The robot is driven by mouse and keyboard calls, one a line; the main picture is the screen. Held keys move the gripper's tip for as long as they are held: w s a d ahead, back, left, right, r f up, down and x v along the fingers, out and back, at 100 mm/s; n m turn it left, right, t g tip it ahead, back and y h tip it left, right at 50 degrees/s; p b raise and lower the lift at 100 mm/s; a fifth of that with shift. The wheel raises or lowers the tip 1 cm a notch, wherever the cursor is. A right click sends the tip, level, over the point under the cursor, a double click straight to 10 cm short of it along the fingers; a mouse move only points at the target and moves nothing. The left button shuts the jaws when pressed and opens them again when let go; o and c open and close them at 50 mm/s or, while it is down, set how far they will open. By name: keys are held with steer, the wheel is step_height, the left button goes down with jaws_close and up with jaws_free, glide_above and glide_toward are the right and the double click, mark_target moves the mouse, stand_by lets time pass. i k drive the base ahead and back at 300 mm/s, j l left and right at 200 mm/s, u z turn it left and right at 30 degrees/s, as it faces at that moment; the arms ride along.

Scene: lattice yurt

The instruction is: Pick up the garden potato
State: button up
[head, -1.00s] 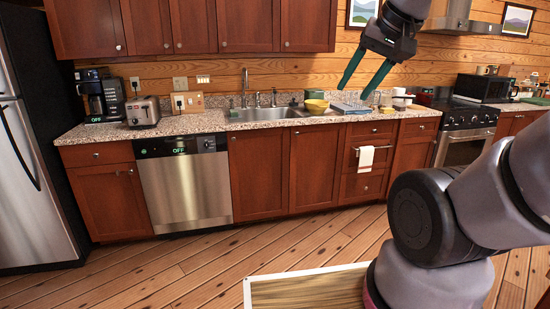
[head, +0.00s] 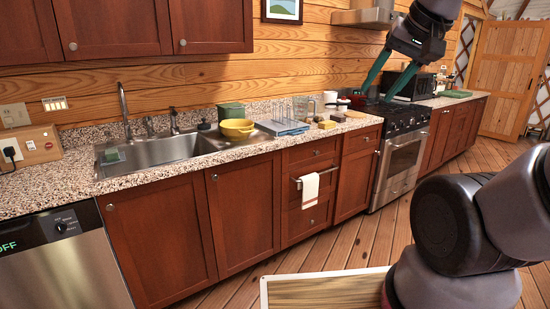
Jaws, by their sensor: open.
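My gripper (head: 376,97) hangs from the upper right of the head view, its two green fingers spread apart and empty. It shows in front of the stove area, up and to the right of the counter items. Small brownish lumps lie near the counter's front edge, right of the drying rack: a yellowish-brown one (head: 327,125) and a darker brown one (head: 338,117). Either could be the garden potato; they are too small to tell.
A yellow bowl (head: 237,129) and a blue rack with glasses (head: 283,127) stand right of the sink (head: 160,152). A clear pitcher (head: 305,107) and white cups (head: 337,104) stand behind the lumps. The stove (head: 403,145) is further right. Wooden floor lies open before the cabinets.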

mark_target(317, 119)
steer(key=i+l, duration=1.25)
steer(key=i+l+u, duration=0.15)
steer(key=i+l, duration=0.2)
steer(key=i, duration=0.25)
steer(key=i+l+u, duration=0.15)
steer(key=i+l, duration=0.2)
steer(key=i, duration=0.2)
steer(key=i+l+u, duration=0.1)
steer(key=i+l, duration=0.4)
steer(key=i, duration=0.1)
